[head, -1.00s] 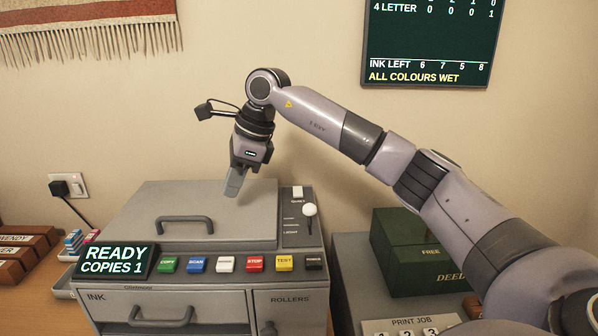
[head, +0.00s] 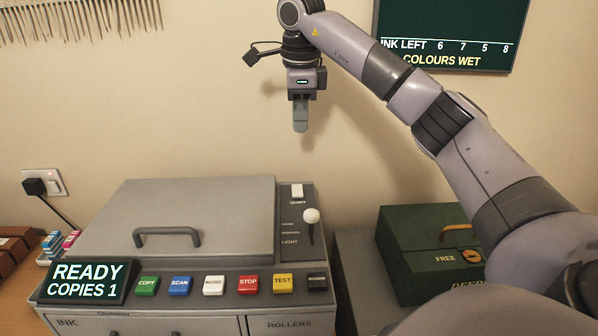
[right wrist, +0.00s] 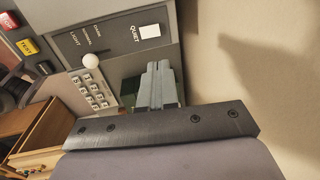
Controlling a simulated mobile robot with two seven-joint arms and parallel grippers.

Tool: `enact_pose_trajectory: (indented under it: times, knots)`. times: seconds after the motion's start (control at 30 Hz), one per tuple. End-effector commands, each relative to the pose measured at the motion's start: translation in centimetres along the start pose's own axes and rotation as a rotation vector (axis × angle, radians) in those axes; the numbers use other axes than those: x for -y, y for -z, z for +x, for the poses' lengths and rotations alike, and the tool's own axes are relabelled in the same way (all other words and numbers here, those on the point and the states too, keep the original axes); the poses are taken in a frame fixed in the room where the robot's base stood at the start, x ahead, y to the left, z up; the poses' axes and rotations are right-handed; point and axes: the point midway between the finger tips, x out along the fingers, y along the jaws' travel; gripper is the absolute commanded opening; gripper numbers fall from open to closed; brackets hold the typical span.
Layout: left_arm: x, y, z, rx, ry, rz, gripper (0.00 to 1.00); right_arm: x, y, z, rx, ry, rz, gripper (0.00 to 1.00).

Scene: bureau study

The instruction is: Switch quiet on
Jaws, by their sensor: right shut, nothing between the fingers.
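The white QUIET switch (head: 297,190) sits at the top of the dark panel on the right of the grey copier (head: 200,188). It also shows in the right wrist view (right wrist: 150,31), above the word QUIET. Whether it is on or off I cannot tell. My right gripper (head: 300,126) is shut and empty, in the air above the switch and apart from it. Its fingers also show in the right wrist view (right wrist: 160,85). The copier's display (head: 88,282) reads READY, COPIES 1. My left gripper is not in view.
A LIGHT slider with a white knob (head: 311,215) stands just below the switch. A row of coloured buttons, with a red STOP (head: 248,284), runs along the front. A green box (head: 430,255) stands at the right. The wall is close behind the copier.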

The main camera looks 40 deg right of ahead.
Motion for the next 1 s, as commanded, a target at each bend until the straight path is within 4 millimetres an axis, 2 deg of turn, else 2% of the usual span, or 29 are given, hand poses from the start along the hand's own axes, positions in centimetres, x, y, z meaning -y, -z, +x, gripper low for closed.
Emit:
enact_pose_trajectory:
  times: [0.23, 0.37, 0.8, 1.0]
  knots:
    - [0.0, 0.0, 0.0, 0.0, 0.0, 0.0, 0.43, 0.0, 0.0, 0.1, 0.001, 0.0, 0.0, 0.0]
    - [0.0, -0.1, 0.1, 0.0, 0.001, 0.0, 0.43, 0.0, 0.0, 1.2, -0.001, -0.002, 0.0, 0.0]
    - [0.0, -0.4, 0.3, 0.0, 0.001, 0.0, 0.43, -0.1, 0.0, 9.9, -0.002, -0.002, 0.0, 0.0]
    - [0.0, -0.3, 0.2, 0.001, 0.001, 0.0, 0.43, -0.1, 0.0, 12.8, -0.001, -0.002, -0.001, 0.0]
